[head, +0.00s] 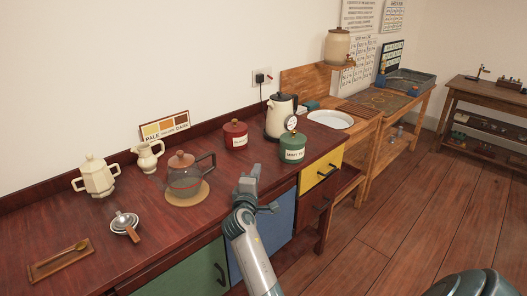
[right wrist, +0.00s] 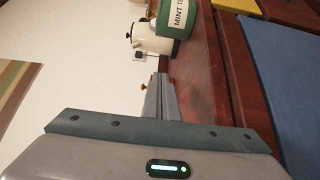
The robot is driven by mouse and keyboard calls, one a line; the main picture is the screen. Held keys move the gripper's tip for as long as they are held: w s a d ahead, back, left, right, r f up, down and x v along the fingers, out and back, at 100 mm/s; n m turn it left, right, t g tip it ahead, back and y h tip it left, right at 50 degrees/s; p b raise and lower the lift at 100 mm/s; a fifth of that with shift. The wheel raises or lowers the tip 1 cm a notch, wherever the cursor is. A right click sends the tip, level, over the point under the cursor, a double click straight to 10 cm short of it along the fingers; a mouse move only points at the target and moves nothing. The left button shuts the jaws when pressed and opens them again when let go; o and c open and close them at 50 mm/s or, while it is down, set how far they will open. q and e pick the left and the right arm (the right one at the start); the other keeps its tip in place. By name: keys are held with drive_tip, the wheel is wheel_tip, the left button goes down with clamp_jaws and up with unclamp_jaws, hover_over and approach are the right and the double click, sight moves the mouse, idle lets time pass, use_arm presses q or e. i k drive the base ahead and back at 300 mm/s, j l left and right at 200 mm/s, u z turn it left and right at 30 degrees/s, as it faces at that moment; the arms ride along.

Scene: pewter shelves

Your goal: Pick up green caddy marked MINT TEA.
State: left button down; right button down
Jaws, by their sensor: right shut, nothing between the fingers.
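The green caddy (head: 292,149) with a white MINT TEA label and a lid stands upright near the front edge of the dark red counter. It also shows in the right wrist view (right wrist: 174,20), cut off by the top edge. My right gripper (head: 249,173) is at the counter's front edge, left of the caddy and nearer to me, apart from it. Its fingers (right wrist: 160,84) are shut with nothing between them, pointing towards the caddy's side in the right wrist view. My left gripper is not in view.
A cream kettle (head: 279,116) stands just behind the caddy, and a red caddy (head: 235,134) stands to its left. Drawers, one yellow (head: 321,171), line the front. Bare counter lies between gripper and caddy.

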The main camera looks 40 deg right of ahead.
sight(291, 155)
drive_tip(key=i+l, duration=0.15)
drive_tip(key=l, duration=0.2)
drive_tip(key=i+l, duration=0.15)
drive_tip(key=l, duration=0.2)
drive_tip(key=i+l, duration=0.15)
drive_tip(key=l, duration=0.45)
drive_tip(key=k+u, duration=0.05)
